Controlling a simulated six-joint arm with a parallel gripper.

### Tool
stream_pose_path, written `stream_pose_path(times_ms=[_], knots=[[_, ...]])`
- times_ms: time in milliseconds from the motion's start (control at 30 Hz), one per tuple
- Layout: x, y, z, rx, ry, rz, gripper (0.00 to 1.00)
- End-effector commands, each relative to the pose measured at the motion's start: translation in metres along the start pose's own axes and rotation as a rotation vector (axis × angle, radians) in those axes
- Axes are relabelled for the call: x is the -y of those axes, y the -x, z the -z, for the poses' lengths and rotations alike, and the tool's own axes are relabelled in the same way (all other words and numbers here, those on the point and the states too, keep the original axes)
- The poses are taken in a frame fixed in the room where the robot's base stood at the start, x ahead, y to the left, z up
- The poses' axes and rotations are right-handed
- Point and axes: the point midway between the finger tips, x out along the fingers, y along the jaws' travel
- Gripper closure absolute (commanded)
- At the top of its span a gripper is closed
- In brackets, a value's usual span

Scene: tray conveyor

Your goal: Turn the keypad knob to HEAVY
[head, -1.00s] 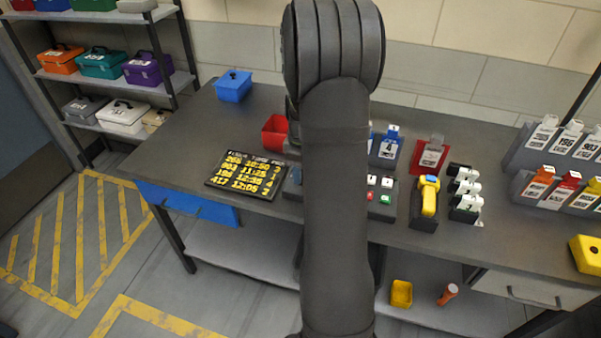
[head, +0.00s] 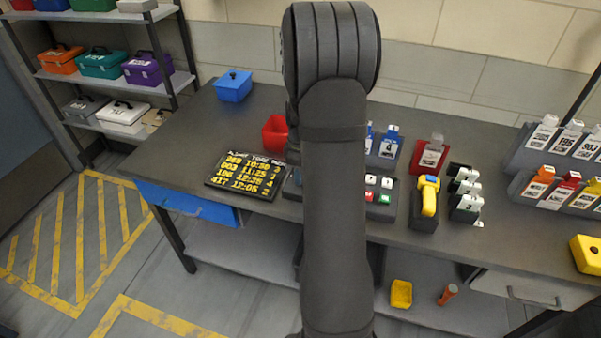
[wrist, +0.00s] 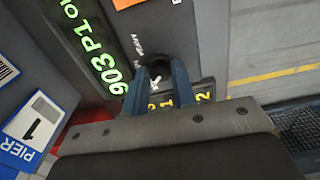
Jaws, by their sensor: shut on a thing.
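The black keypad knob (wrist: 154,61) shows in the wrist view, between the tips of my blue-grey gripper fingers (wrist: 158,76). My gripper is shut on the knob. Small white lettering beside the knob seems to include HEAVY, but it is hard to read. The fingers cover part of the knob, and I cannot tell which mark it points to.
A blue PIER 1 tag (wrist: 28,128) stands close at the left in the wrist view. In the head view, a yellow scanner (head: 429,197), a schedule board (head: 247,175) and a red bin (head: 275,134) surround my arm. The back left of the bench is mostly clear.

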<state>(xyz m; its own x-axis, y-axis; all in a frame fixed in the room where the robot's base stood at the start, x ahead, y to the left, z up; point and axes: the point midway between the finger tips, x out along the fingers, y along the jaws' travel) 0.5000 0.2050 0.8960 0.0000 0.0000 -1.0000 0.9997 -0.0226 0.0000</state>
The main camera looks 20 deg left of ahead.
Motion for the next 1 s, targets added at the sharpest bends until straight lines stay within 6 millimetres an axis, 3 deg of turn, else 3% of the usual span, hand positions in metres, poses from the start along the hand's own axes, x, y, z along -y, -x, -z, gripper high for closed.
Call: stream_pose_path(times_ms=[267, 1000], knots=[[-0.0001, 0.0003, 0.0000, 0.000, -0.138, 0.000, 0.98], [-0.0002, 0.0005, 0.0001, 0.000, -0.827, -0.001, 0.98]])
